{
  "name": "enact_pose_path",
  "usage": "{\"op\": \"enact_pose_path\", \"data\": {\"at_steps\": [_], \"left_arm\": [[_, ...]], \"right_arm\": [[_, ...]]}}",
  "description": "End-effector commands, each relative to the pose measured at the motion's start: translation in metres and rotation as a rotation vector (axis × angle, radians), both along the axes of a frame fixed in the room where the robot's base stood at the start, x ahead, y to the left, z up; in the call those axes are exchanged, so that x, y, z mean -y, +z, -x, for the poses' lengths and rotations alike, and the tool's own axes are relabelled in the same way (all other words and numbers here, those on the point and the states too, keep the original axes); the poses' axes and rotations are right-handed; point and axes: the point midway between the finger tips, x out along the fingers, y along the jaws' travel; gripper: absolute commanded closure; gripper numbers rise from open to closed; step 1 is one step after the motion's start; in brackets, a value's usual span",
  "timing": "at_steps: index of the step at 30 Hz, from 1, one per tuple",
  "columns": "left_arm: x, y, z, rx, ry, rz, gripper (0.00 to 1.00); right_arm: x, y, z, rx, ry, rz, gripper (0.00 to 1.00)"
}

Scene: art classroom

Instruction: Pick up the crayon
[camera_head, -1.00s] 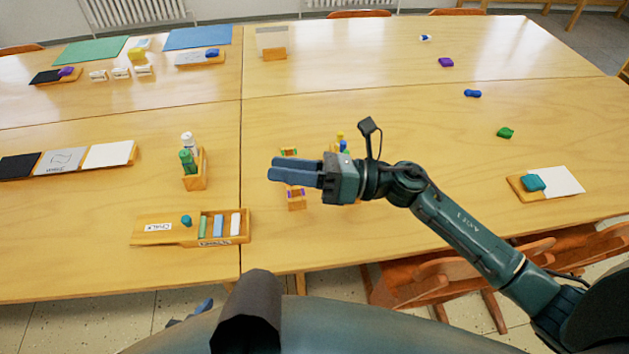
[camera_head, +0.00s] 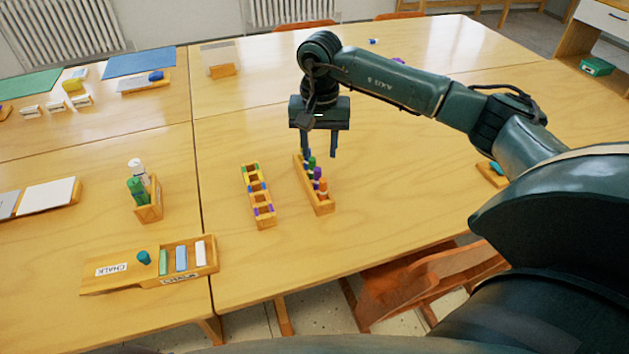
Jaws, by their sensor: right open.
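Several crayons stand upright in a narrow wooden rack (camera_head: 326,209) on the table. I can make out a green crayon (camera_head: 312,163), a purple crayon (camera_head: 317,174) and an orange crayon (camera_head: 323,186), and something blue between them. My right gripper (camera_head: 320,156) points down above the far end of this rack, its two fingers apart with nothing between them. I cannot tell whether the fingertips touch anything. A second wooden rack (camera_head: 265,223) with coloured marks and empty square slots lies just left of the crayon rack. My left gripper is not in view.
A chalk tray (camera_head: 112,284) with several chalk pieces lies at the front left. A small wooden box (camera_head: 150,207) with green and white bottles stands behind it. A wooden chair (camera_head: 420,292) is at the near table edge.

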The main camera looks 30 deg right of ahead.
Motion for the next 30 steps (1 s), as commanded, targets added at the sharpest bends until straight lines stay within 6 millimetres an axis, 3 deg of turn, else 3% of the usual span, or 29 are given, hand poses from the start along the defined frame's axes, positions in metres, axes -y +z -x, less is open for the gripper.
{"op": "enact_pose_path", "data": {"at_steps": [3, 11, 19, 28, 30], "left_arm": [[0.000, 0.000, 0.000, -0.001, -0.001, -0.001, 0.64], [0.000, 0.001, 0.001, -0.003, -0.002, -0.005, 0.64], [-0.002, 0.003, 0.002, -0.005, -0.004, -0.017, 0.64], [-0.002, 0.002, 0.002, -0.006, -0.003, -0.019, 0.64], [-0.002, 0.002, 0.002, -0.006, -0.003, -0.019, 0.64]], "right_arm": [[-0.001, -0.019, 0.000, -0.002, 0.000, -0.001, 0.59], [-0.002, -0.039, 0.001, -0.001, 0.000, -0.002, 0.59], [-0.004, -0.077, 0.002, 0.000, -0.001, -0.003, 0.59], [-0.004, -0.082, 0.002, 0.002, 0.000, -0.003, 0.59], [-0.004, -0.082, 0.002, 0.002, 0.000, -0.003, 0.64]]}}
